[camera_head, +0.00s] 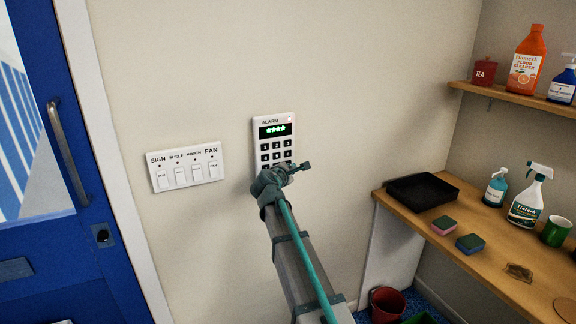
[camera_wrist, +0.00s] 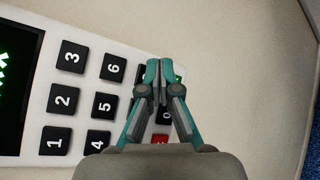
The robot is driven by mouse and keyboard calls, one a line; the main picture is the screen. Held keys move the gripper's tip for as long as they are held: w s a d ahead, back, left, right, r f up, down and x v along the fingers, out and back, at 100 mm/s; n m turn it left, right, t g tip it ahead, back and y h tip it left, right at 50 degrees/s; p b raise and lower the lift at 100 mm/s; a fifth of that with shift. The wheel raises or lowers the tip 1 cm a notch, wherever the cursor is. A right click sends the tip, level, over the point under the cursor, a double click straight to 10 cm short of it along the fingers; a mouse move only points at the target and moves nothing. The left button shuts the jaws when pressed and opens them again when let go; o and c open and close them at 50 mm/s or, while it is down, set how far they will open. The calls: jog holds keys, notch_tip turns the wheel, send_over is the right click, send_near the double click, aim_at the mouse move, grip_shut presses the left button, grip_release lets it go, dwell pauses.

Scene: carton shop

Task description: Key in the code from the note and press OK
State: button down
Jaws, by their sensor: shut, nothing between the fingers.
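The white alarm keypad (camera_head: 257,141) is on the wall, and its dark display (camera_head: 272,130) shows several green asterisks. In the wrist view the keypad (camera_wrist: 91,62) lies sideways, with black keys 1 to 6 in clear sight. A green key (camera_wrist: 180,74) shows just beside my fingertips, partly hidden, and a red key (camera_wrist: 160,138) shows between the fingers. My gripper (camera_wrist: 160,68) is shut and empty in front of the keypad's lower end, covering some keys. Whether the tips touch a key cannot be told. My gripper (camera_head: 303,167) also shows in the head view. No note is visible.
A switch panel (camera_head: 186,167) with several labelled switches is left of the keypad. A blue door (camera_head: 95,200) is farther left. A wooden counter (camera_head: 480,265) with a black tray (camera_head: 423,191), sponges and bottles stands at the right, below a shelf (camera_head: 510,97).

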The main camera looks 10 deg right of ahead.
jog(key=shift+s, duration=0.1)
jog(key=s, duration=0.2)
jog(key=s+d+p, duration=0.1)
jog(key=s, duration=0.1)
jog(key=shift+s, duration=0.35)
dwell(1.8)
jog(key=s+f, duration=0.2)
jog(key=s+d+f+b, duration=0.1)
jog(key=f, duration=0.1)
jog(key=shift+s, duration=0.35)
jog(key=shift+w, duration=0.15)
jog(key=w+a+b, duration=0.1)
jog(key=w+a, duration=0.1)
jog(key=w, duration=0.6)
jog(key=shift+w, duration=0.15)
jog(key=shift+w, duration=0.1)
dwell(1.3)
